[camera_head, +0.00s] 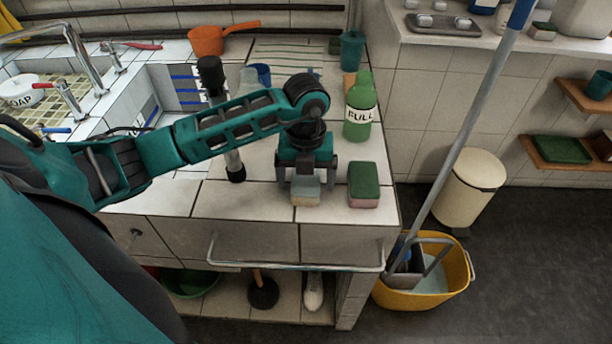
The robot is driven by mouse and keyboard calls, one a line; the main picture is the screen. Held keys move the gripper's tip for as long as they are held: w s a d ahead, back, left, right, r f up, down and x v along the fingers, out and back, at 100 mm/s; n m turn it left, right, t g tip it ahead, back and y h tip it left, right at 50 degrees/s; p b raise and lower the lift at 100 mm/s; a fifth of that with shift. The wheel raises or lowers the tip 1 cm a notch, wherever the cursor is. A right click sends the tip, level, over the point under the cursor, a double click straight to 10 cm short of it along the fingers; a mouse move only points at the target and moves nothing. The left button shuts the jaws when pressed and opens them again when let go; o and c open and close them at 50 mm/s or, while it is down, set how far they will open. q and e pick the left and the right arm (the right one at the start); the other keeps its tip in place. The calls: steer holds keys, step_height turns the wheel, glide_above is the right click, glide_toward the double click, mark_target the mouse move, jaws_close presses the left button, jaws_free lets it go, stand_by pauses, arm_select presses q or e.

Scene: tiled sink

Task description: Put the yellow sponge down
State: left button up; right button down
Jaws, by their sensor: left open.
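My left gripper (306,176) points down over the front of the tiled counter (240,203), near its right end. Its jaws are open, with one finger on each side of a small sponge (306,194). This sponge looks pale grey on top and pinkish-beige below; I cannot make out a clear yellow. It appears to rest on the tiles, and the gripper hides part of its top. A second sponge (364,186), green on top and pink below, lies just to the right. My right gripper is not in view.
A green bottle (359,108) marked FULL stands behind the sponges. An upright metal cylinder with black ends (234,160) stands left of the gripper. The sink (130,105) is farther left. A yellow bucket (455,273) with a mop is on the floor past the counter's right edge.

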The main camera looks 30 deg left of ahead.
arm_select(q)
steer(key=shift+r, duration=0.1)
steer(key=shift+r, duration=0.25)
step_height(320, 180, up, 12)
steer(key=p, duration=0.1)
steer(key=shift+f, duration=0.2)
stand_by(0.3)
